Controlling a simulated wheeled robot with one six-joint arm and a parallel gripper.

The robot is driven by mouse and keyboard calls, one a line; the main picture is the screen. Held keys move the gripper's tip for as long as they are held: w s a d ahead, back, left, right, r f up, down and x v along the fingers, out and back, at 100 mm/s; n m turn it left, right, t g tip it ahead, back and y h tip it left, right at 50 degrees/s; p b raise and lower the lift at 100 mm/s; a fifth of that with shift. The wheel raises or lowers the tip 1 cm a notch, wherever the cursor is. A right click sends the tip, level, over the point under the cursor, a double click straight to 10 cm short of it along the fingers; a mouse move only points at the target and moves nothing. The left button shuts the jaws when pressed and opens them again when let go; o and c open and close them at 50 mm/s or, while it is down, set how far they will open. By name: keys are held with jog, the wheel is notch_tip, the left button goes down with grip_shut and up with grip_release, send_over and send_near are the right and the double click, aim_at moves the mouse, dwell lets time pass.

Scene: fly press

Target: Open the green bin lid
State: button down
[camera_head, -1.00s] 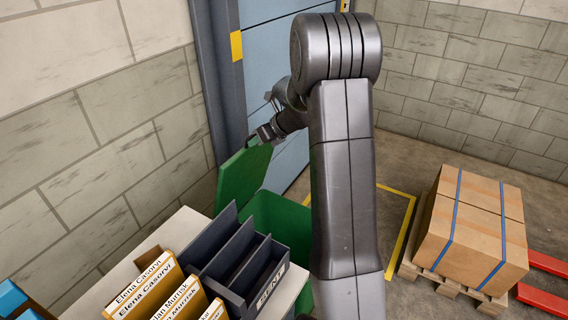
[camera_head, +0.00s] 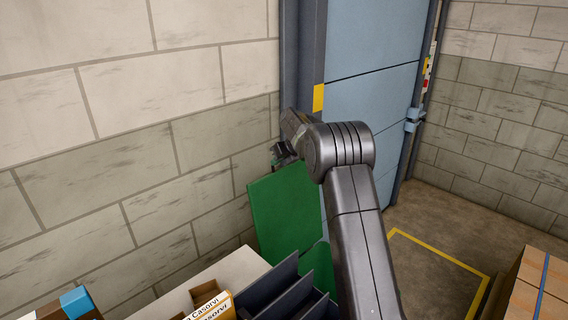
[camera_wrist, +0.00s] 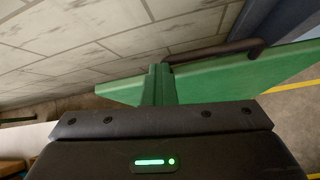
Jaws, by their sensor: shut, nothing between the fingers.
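The green bin lid (camera_head: 287,212) stands steeply raised beside the wall in the head view. Part of the green bin body (camera_head: 318,262) shows below it, mostly hidden by my arm and the dark rack. My gripper (camera_head: 284,154) is at the lid's upper edge, small and dark there. In the wrist view the lid (camera_wrist: 235,78) spans behind the gripper, with a dark bar-like handle (camera_wrist: 220,50) along its edge. My gripper (camera_wrist: 159,72) is shut and holds nothing; its tips appear close to the lid and bar. I cannot tell whether they touch.
A block wall (camera_head: 120,150) rises close to the left of the lid. A blue door (camera_head: 372,100) in a grey frame is behind. A dark divided rack (camera_head: 285,290) stands on a light table (camera_head: 215,272) in front. Cardboard boxes (camera_head: 535,290) are at lower right; the floor between is clear.

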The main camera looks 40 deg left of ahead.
jog(key=shift+s+a+r, duration=0.1)
jog(key=shift+a+r, duration=0.2)
jog(key=shift+a, duration=0.5)
jog(key=shift+f, duration=0.1)
